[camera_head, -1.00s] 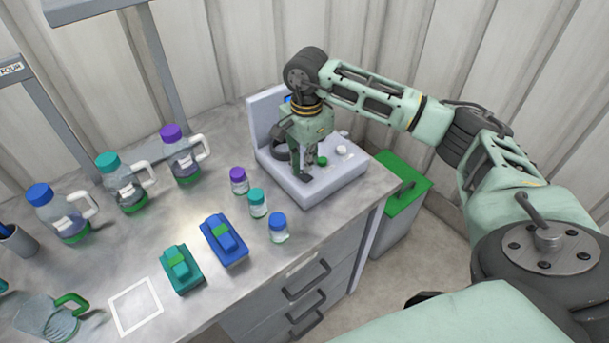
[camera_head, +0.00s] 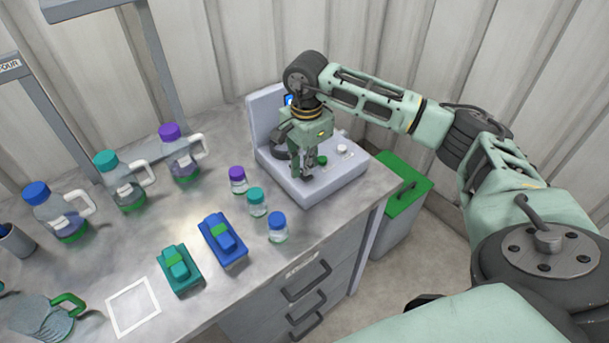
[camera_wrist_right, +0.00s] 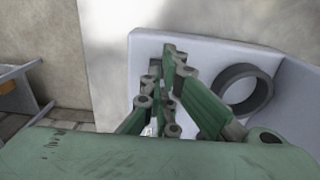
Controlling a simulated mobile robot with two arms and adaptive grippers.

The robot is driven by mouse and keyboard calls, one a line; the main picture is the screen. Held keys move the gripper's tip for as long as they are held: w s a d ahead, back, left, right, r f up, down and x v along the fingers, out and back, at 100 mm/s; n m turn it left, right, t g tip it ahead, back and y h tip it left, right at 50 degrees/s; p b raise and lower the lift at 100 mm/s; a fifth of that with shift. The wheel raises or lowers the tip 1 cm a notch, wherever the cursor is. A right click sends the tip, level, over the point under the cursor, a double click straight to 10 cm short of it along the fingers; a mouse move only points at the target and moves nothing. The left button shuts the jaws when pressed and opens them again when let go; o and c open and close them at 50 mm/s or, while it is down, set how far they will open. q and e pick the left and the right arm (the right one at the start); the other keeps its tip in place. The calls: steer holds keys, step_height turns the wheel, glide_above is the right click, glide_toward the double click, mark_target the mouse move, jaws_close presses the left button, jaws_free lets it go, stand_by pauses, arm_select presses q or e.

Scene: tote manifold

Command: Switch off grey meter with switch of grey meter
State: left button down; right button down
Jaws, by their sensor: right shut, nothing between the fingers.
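The grey meter (camera_head: 336,181) is a light grey block with an upright back panel, at the far right of the bench. In the right wrist view the shut fingers (camera_wrist_right: 172,60) lie over the meter (camera_wrist_right: 205,47), beside the dark ring (camera_wrist_right: 246,90). My left gripper is out of view.
Small jars with purple (camera_head: 237,173), teal (camera_head: 256,194) and blue (camera_head: 277,219) lids stand left of the meter. Blue (camera_head: 223,240) and teal (camera_head: 179,269) devices lie nearer. Handled bottles stand at the left. A green-lidded bin (camera_head: 404,190) stands right of the bench.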

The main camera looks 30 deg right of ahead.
steer(key=shift+f+b, duration=0.55)
steer(key=shift+f, duration=0.15)
steer(key=shift+r, duration=0.15)
steer(key=shift+r+p, duration=2.05)
steer(key=shift+r, duration=1.35)
